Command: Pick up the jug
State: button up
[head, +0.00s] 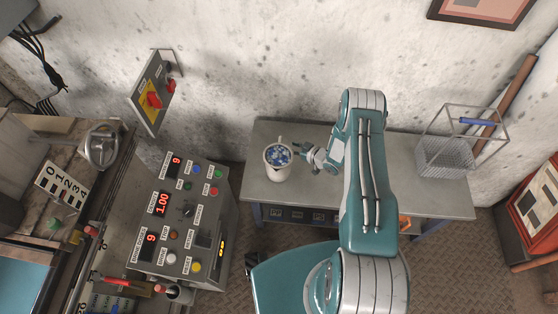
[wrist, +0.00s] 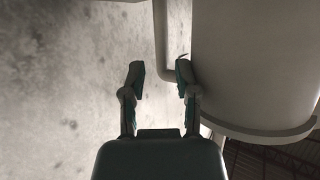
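The jug (head: 278,174) is a white vessel with blue-and-white contents in its open top. It stands on the left part of the grey table (head: 330,200). My gripper (head: 306,152) is just to the right of the jug, near its rim in the picture. In the wrist view the jug's pale wall (wrist: 255,60) fills the upper right. Its handle (wrist: 160,35) shows as a thin bar bending toward the wall. The two fingers of my gripper (wrist: 159,74) are apart, with the handle's lower bend showing between or just beyond their tips. Contact cannot be told.
A wire basket (head: 445,157) with a blue-gripped handle stands on the table's right end. A control console (head: 180,220) with buttons and red displays is left of the table. A wall switch box (head: 152,92) hangs behind. The table's middle is clear beneath my arm.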

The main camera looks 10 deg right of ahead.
aim_at(279, 158)
jog(key=x, duration=0.6)
jog(key=shift+w+a+f, duration=0.15)
jog(key=shift+w+a, duration=0.1)
jog(key=shift+a, duration=0.05)
grip_shut()
